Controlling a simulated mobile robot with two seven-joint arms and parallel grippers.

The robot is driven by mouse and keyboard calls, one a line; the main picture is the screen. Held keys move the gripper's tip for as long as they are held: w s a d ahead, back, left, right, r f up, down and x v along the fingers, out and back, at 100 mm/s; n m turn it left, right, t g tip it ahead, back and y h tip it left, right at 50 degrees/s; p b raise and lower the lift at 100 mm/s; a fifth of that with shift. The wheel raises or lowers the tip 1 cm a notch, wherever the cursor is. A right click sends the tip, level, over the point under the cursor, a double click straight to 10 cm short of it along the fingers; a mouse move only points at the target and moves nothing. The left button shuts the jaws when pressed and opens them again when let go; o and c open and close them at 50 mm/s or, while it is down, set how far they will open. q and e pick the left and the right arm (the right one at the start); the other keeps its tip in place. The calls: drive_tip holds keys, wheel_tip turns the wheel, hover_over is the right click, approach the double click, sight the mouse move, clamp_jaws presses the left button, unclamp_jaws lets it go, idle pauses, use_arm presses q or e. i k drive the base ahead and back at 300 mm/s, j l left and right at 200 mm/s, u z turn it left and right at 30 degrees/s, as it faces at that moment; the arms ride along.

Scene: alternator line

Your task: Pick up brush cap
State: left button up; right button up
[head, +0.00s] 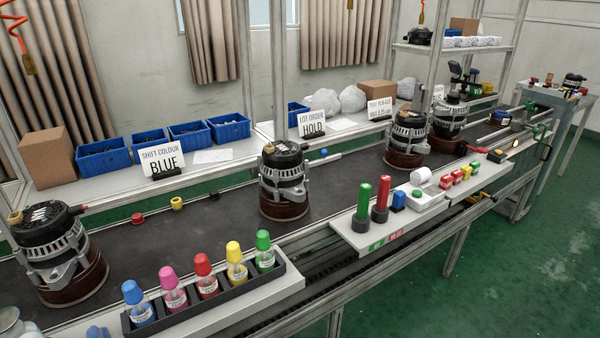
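A row of small marker bottles stands upright in a dark rack (220,309) on the near white shelf. Each bottle has a coloured brush cap seated on it. From left to right the caps are blue (132,291), pink (169,277), red (203,264), yellow (234,251) and green (263,240). A sign (163,161) behind the line reads "SHIFT COLOUR BLUE". Neither of my grippers shows in the head view.
Alternators stand on brown round bases along the dark conveyor, at left (48,240), middle (284,175) and farther right (408,135). A green stamp (362,205) and a red stamp (381,194) stand on the right shelf. Blue bins (103,155) line the back.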

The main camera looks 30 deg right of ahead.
sight(132, 294)
drive_tip(key=i+l+z, duration=0.5)
drive_tip(key=l, duration=0.2)
drive_tip(key=i+l, duration=0.25)
drive_tip(key=k+u, duration=0.15)
drive_tip(key=u, duration=1.35)
drive_tip(key=k, duration=0.15)
drive_tip(key=i, duration=0.15)
